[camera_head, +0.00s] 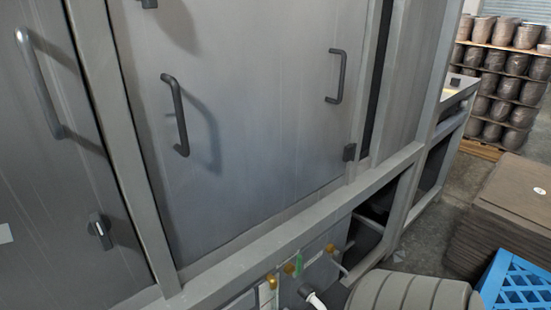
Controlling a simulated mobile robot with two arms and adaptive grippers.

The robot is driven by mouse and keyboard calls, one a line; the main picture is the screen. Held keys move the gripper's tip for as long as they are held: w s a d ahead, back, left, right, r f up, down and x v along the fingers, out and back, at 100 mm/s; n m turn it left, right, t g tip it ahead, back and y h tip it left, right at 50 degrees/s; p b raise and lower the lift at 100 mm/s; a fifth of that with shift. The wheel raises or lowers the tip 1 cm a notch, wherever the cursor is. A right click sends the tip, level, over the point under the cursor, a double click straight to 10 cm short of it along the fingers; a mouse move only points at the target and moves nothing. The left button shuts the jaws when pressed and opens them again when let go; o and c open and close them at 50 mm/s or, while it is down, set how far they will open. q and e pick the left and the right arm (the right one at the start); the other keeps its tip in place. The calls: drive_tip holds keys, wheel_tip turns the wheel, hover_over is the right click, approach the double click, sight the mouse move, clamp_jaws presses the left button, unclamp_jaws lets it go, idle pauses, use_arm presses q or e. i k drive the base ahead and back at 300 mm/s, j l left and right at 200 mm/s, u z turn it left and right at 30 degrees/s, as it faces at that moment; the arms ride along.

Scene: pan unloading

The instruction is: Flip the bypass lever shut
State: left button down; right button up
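A grey valve panel (318,273) sits low under the cabinet frame at the bottom centre. It carries several brass-coloured fittings, one at its upper right (330,248) and one beside a green tag (299,264). A thin grey bar (339,263) sticks out at its right side. A white-ended part (315,299) shows at the bottom edge, partly cut off. I cannot tell which of these is the bypass lever or how it is set. A small dark turn handle (100,231) is on the left door. Neither of my grippers shows.
Large grey cabinet doors (255,130) with dark pull handles fill the left and centre. A grey ribbed rounded body (415,294) stands at the bottom right, beside a blue crate (520,283) and a brown stack (505,215). Shelves of pots (500,85) stand behind.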

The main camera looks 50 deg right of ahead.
sight(298, 266)
drive_tip(key=k+j+z, duration=0.1)
drive_tip(key=j+z, duration=0.4)
drive_tip(key=z, duration=1.15)
